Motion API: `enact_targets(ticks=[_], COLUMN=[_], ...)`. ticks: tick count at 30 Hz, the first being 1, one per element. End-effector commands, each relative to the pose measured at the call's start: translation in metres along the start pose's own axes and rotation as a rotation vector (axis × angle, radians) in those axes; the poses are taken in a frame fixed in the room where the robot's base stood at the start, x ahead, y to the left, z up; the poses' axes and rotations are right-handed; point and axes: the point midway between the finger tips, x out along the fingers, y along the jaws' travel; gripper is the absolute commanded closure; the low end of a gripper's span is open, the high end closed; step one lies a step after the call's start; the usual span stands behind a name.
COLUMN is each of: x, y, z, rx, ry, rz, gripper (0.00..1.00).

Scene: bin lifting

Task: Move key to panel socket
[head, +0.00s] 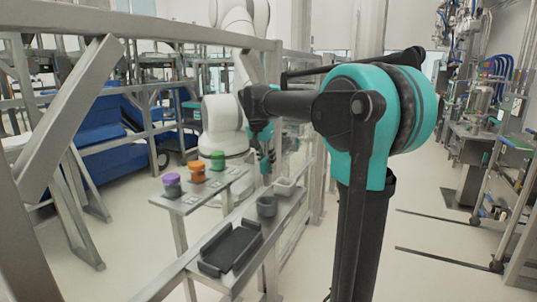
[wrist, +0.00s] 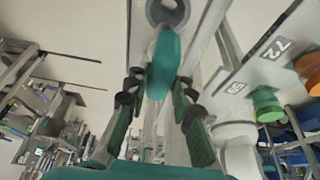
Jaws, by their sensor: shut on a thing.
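My gripper (head: 266,168) points down over the narrow shelf, above and beyond the grey cup. In the wrist view my gripper (wrist: 162,82) has its two fingers closing in from both sides on a teal rounded piece (wrist: 163,62). It is shut on this piece, which appears to be the key; its far end is not clear. The panel socket cannot be made out for certain in either view. The key is too small to tell apart from my gripper in the head view.
A grey cup (head: 267,207), a pale bin (head: 285,186) and a dark tray (head: 230,248) stand on the narrow shelf. Purple (head: 172,179), orange (head: 197,167) and green (head: 218,156) lidded jars stand on the side shelf. A metal frame (head: 150,30) runs along the left.

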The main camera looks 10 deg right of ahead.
Motion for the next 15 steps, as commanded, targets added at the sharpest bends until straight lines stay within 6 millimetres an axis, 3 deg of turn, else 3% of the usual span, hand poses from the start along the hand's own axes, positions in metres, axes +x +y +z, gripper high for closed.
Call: enact_targets(ticks=[15], x=[0.042], y=[0.0], z=[0.017], rx=[0.0], ry=[0.0], rz=[0.0], gripper=[1.0])
